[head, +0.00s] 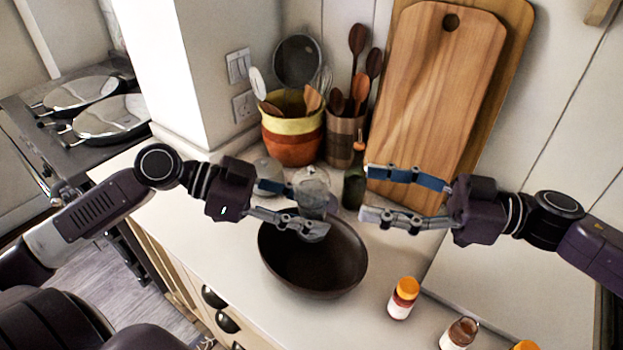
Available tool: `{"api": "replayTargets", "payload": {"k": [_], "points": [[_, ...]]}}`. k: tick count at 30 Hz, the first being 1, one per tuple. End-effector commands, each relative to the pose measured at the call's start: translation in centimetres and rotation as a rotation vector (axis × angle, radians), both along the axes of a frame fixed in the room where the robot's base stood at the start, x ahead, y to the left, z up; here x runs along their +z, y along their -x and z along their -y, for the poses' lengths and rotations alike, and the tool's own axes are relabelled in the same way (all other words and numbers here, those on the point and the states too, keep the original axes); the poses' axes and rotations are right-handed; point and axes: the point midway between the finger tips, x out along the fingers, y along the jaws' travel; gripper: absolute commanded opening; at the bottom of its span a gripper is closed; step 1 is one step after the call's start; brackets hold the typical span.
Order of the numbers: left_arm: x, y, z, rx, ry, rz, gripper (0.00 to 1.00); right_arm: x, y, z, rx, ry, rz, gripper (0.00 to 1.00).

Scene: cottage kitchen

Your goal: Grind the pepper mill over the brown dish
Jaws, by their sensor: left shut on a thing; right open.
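The brown dish (315,268) is a dark round bowl on the counter in the middle of the head view. My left gripper (308,208) is above the dish's back rim, shut on a greyish, partly see-through thing that looks like the pepper mill (312,184). The fingers hide part of the mill, and its lower end is hard to make out. My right gripper (372,195) is open and empty, to the right of the mill, with its fingers pointing left towards it.
A dark bottle (354,187) stands behind the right gripper's fingertips. Utensil pots (292,140) and wooden cutting boards (430,95) are at the back wall. An orange-capped jar (402,300) and other small jars stand at front right. A stove (75,150) is at left.

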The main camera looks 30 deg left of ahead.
Motion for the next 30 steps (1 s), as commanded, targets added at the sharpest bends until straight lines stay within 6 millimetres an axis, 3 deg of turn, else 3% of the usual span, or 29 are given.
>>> {"api": "replayTargets", "payload": {"k": [9, 15, 21, 30], "points": [[0.1, 0.0, 0.0, 0.001, 0.001, 0.001, 0.1, 0.1, 1.8, -6.2, 0.005, -0.001, 0.004, 0.61], [0.1, 0.0, 0.0, 0.001, 0.001, 0.001, 0.1, 0.0, 2.4, -9.1, 0.001, 0.0, 0.005, 0.61], [0.1, 0.0, 0.0, 0.001, 0.0, 0.002, 0.1, 0.0, 2.7, -10.4, -0.001, 0.0, 0.005, 0.61], [0.1, 0.0, 0.0, 0.001, 0.0, 0.002, 0.1, 0.0, 2.8, -10.5, -0.001, 0.0, 0.005, 0.59]]}}
